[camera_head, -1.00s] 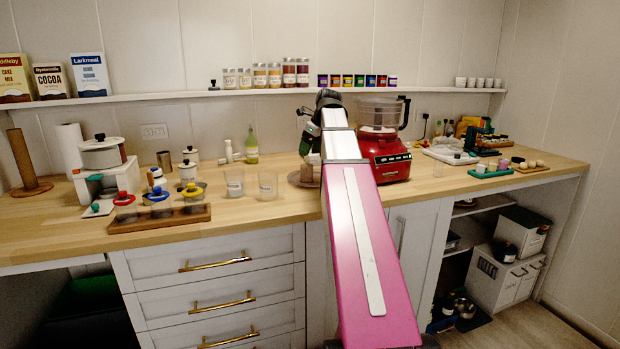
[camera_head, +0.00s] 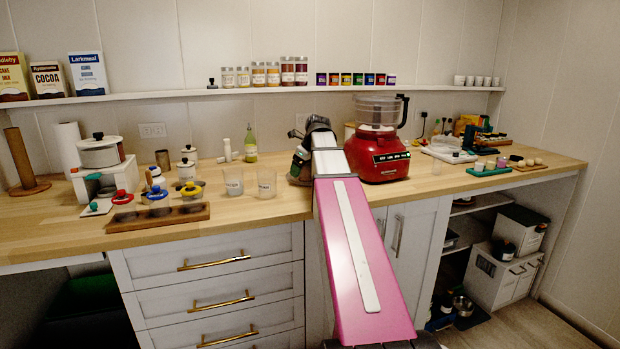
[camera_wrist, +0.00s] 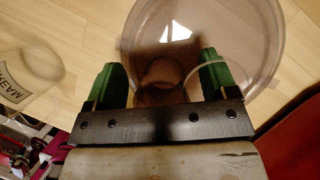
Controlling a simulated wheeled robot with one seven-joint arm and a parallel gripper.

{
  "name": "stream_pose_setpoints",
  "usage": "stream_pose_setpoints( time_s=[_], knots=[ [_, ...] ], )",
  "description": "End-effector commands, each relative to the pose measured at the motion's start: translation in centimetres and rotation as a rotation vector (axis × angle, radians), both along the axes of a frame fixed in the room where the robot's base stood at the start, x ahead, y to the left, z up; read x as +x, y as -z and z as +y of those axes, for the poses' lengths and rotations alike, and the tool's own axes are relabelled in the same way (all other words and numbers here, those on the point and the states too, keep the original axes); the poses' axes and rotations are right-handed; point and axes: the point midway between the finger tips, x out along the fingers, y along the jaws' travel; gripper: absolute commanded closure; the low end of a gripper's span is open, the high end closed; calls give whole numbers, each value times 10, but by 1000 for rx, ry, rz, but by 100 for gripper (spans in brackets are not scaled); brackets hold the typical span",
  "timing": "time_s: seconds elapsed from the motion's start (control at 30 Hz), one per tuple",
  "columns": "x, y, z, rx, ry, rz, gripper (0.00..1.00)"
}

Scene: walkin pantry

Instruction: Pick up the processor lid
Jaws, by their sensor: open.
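The processor lid (camera_wrist: 240,40) is a clear round disc with a raised rim, lying on the wooden counter in the wrist view. A brownish round upright part (camera_wrist: 162,74) shows near its lower left. My gripper (camera_wrist: 162,78) is open, with one green finger on each side of this part. I cannot tell whether the fingers touch it. In the head view my gripper (camera_head: 299,166) is low over the counter, left of the red food processor (camera_head: 377,155), and the lid is hidden behind my arm.
Two clear cups (camera_head: 233,182) (camera_head: 267,183) stand left of my gripper; a labelled one (camera_wrist: 30,75) shows in the wrist view. The red processor base (camera_wrist: 292,135) is close on the right. A green bottle (camera_head: 251,145) stands behind.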

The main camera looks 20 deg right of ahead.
Motion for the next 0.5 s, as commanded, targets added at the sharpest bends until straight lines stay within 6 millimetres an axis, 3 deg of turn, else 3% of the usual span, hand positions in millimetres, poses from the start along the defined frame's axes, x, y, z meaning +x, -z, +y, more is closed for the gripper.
stream_pose_setpoints(
  time_s=[0.1, 0.3, 0.5],
  knots=[
    [0, 0, 0, 0, 0, 0, 21],
    [0, -1, 0, 0, 0, 0, 82],
    [0, -1, 0, 0, 0, -1, 82]
  ],
)
